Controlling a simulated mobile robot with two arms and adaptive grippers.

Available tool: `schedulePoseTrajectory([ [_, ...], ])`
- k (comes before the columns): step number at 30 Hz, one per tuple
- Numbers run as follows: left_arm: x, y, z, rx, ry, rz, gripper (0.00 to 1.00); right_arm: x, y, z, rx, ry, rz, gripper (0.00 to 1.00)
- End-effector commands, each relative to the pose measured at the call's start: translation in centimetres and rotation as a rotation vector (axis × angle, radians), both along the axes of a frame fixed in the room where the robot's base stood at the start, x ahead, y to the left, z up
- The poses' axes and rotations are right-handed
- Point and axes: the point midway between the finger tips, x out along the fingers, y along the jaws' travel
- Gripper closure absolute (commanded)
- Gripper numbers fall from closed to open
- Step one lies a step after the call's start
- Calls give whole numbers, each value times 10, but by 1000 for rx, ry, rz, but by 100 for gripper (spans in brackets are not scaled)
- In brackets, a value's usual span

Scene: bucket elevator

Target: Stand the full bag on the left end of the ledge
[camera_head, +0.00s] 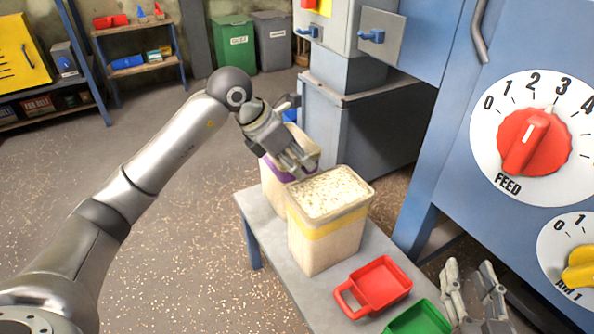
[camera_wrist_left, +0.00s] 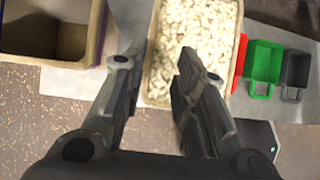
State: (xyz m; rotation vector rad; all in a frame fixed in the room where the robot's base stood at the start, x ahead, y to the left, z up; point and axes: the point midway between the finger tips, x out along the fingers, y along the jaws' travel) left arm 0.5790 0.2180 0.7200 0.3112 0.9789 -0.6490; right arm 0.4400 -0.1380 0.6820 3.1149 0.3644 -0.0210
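The full bag (camera_head: 322,240) is tan with a yellow band and filled with pale flakes. It stands upright on the grey ledge (camera_head: 246,207). A second bag (camera_head: 272,183) with a purple band stands beside it, toward the ledge's far left end; the left wrist view shows it open-topped and empty inside (camera_wrist_left: 50,50). My left gripper (camera_head: 298,170) is above the bags. In the left wrist view its fingers (camera_wrist_left: 163,58) are apart, one near the full bag's left rim, one over its flakes; contact is unclear. My right gripper (camera_head: 472,272) is open and empty at lower right.
A red scoop (camera_head: 378,286) and a green scoop (camera_head: 420,318) lie right of the full bag. A dark scoop (camera_wrist_left: 296,72) lies beyond them. The blue machine with FEED dial (camera_head: 530,140) rises behind the ledge. Floor is open at left.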

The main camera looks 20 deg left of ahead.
Motion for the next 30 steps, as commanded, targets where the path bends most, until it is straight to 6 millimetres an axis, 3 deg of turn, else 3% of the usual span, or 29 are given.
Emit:
schedulePoseTrajectory([
  [2,-11,-31,-9,-91,14,-56,73,0,0,-1,-1,5,0,60],
  [6,-58,-128,-9,-476,68,-198,73,0,0,-1,-1,5,0,60],
  [9,-101,-188,20,-860,142,-242,73,0,0,-1,-1,4,0,60],
  [12,-131,-214,64,-1249,241,-201,73,0,0,-1,-1,3,0,60],
  [14,-140,-214,89,-1478,313,-136,73,0,0,-1,-1,3,0,60],
  [16,-142,-201,112,-1732,407,-20,73,0,0,0,-1,3,0,60],
  [18,-136,-180,123,-1969,511,135,73,0,0,0,-1,3,0,60],
  [20,-128,-157,121,-2149,609,300,73,0,0,0,0,2,0,60],
  [22,-118,-131,105,-2333,733,525,73,0,0,0,0,2,0,60],
  [24,-112,-108,77,-2470,865,774,73,0,0,0,0,2,0,60],
  [29,-121,-82,6,-2606,1137,1285,73,0,0,0,0,1,0,60],
  [30,-125,-80,-7,2545,-1159,-1341,73,0,0,0,0,1,0,60],
])
